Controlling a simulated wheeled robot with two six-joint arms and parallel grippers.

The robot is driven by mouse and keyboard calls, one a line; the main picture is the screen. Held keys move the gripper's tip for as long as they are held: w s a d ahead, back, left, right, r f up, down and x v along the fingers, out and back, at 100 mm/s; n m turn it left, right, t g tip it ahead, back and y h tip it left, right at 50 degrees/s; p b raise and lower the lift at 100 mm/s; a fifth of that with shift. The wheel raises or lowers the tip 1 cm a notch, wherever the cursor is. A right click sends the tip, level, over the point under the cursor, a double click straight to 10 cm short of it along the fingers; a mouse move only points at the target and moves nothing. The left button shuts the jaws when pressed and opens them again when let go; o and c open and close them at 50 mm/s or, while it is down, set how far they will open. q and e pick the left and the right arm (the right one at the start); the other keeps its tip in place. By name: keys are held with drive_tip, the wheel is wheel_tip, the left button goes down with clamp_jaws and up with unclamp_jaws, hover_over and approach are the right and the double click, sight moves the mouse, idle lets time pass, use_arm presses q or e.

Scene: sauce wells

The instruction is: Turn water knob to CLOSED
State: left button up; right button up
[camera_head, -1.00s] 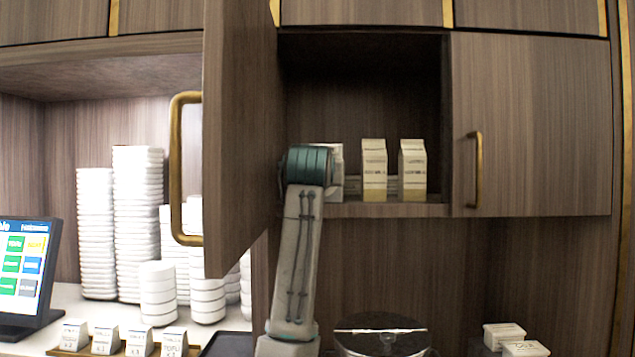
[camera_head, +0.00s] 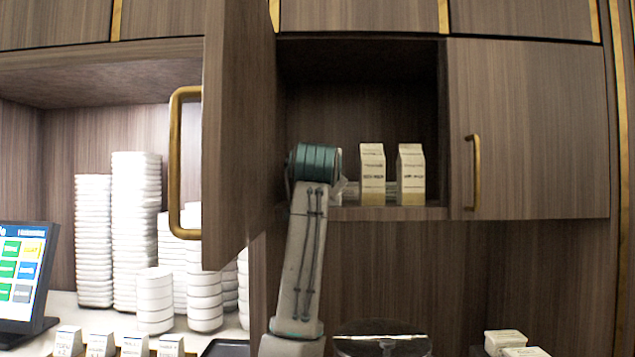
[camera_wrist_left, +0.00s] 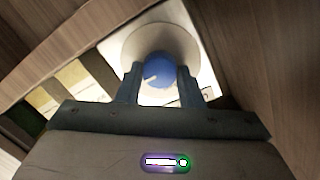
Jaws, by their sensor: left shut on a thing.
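The water knob (camera_wrist_left: 159,71) is blue with a white pointer mark, seen in the left wrist view. It sits in front of a pale round plate (camera_wrist_left: 135,42) on a white panel. My left gripper (camera_wrist_left: 158,77) is shut on the knob, one finger on each side. The white mark shows between the fingers, toward the left one. Any label around the knob is not readable. In the head view my left arm rises into the open cabinet, and its wrist hides the knob and fingers. My right gripper is not in view.
The open cabinet door (camera_head: 235,130) stands just left of my arm, with a brass handle (camera_head: 175,165). Cartons (camera_head: 373,172) stand on the cabinet shelf right of my wrist. Stacked white bowls (camera_head: 137,230) and a screen (camera_head: 22,270) are at the left.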

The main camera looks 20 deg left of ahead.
use_arm(q)
drive_tip(key=shift+w+f, duration=0.1)
drive_tip(key=shift+f, duration=0.15)
drive_tip(key=o, duration=1)
drive_tip(key=shift+r, duration=0.15)
drive_tip(key=shift+c, duration=0.2)
drive_tip(key=b+v, duration=0.6)
drive_tip(key=v, duration=0.5)
